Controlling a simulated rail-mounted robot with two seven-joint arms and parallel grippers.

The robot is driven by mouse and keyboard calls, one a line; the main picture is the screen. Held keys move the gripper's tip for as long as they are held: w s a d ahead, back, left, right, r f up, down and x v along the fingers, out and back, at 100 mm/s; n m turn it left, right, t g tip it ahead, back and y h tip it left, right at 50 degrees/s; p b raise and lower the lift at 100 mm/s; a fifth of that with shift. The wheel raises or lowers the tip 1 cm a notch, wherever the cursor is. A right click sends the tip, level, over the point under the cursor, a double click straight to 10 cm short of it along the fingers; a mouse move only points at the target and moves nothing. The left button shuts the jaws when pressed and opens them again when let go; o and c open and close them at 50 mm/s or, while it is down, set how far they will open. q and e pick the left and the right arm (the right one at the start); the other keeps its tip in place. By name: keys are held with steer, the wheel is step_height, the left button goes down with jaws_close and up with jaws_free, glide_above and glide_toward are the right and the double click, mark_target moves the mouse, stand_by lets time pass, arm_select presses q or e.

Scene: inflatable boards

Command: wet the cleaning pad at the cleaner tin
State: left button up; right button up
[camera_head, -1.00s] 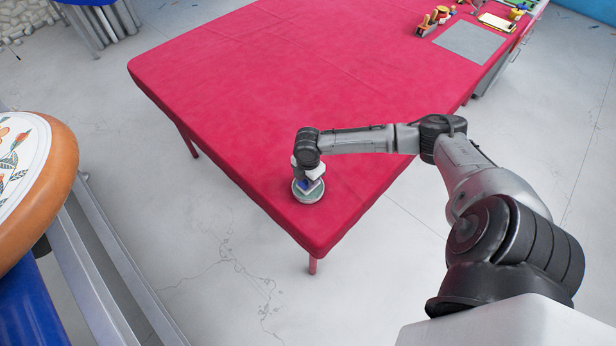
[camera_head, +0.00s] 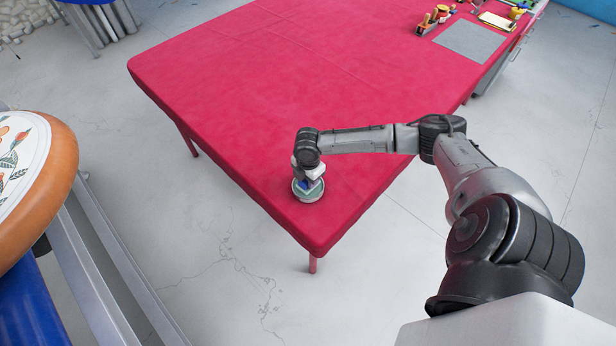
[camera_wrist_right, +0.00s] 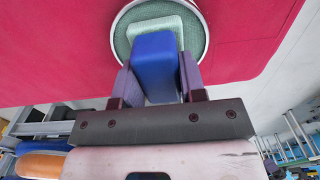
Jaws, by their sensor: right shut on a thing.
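The cleaner tin (camera_head: 312,196) is a round, shallow tin with a pale rim and a green inside, standing near the front corner of the red table. It also shows at the top of the right wrist view (camera_wrist_right: 199,24). My right gripper (camera_head: 306,182) is shut on the cleaning pad's blue block (camera_wrist_right: 155,62), directly over the tin. The pad's pale green face (camera_wrist_right: 157,24) is at the tin's opening, inside the rim outline. I cannot tell whether it touches the green surface. My left gripper is not in view.
The red table (camera_head: 250,90) is mostly bare. A grey mat (camera_head: 469,41) and several small tools lie at its far right. A round orange-edged inflatable (camera_head: 58,170) with a patterned top is at the left, beside metal rails (camera_head: 110,255).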

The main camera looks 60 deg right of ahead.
stand_by(0.4)
steer(key=shift+f+p, duration=0.15)
steer(key=shift+p, duration=0.2)
stand_by(0.6)
stand_by(0.5)
step_height(320, 180, up, 4)
steer(key=p, duration=0.4)
step_height(320, 180, up, 3)
steer(key=p, duration=0.4)
stand_by(0.4)
